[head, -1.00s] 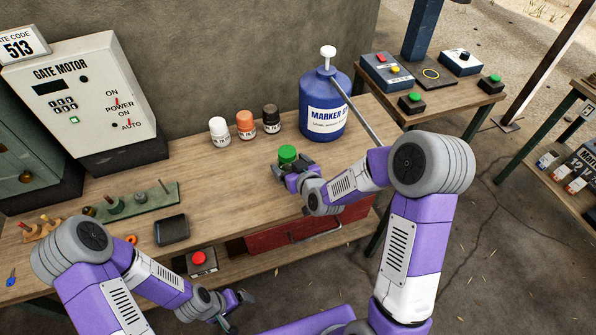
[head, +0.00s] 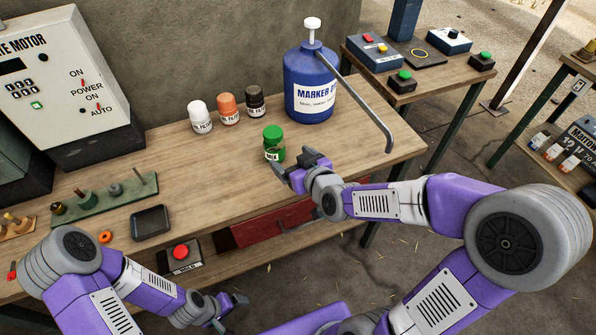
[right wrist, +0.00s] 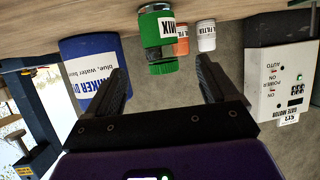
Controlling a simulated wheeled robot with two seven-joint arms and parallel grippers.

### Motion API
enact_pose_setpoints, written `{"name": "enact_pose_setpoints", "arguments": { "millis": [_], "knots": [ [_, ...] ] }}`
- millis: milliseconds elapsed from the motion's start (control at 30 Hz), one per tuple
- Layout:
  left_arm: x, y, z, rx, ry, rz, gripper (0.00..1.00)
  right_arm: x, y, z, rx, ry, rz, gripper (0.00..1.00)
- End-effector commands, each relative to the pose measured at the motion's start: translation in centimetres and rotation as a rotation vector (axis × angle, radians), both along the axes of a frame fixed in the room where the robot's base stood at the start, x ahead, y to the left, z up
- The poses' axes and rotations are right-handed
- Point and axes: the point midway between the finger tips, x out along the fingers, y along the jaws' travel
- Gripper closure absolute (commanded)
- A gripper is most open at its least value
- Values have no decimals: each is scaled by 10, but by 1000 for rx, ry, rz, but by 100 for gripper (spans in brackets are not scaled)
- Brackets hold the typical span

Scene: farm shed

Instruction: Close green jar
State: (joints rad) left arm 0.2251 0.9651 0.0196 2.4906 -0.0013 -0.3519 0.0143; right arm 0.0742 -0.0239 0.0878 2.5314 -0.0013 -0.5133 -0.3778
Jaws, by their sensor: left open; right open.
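The green jar (head: 274,143) stands upright on the workbench with its green lid on top and a white MIX label. I cannot tell how tightly the lid sits. My right gripper (head: 303,166) is open and empty, just right of the jar and apart from it. In the right wrist view, which is upside down, the jar (right wrist: 158,38) shows beyond and between the two spread fingers (right wrist: 162,85), with a dark band between lid and body. My left gripper (head: 230,308) is open and empty, low in front of the bench.
A blue marker container (head: 311,85) with a long spout stands behind right of the jar. White (head: 200,117), orange (head: 228,109) and black (head: 255,101) bottles stand behind left. A dark tray (head: 151,222) lies front left.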

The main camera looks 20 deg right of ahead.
Motion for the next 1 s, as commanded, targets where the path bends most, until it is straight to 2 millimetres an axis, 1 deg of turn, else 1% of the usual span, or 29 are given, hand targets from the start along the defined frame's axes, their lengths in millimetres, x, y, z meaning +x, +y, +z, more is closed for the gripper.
{"name": "enact_pose_setpoints", "arguments": {
  "millis": [33, 100, 300, 1000],
  "knots": [
    [0, 0, -5, 0, 0, 0, 16, -4, -1, 2, -1, -6, -1, 14],
    [0, 0, -8, 0, -1, 0, 16, -9, -2, 5, -1, -6, -1, 14],
    [0, 0, -14, 0, -1, 0, 16, -19, -3, 9, 0, -3, -1, 14],
    [0, 0, -15, 0, -1, 0, 16, -22, -4, 10, 0, -1, 0, 14]
  ]
}}
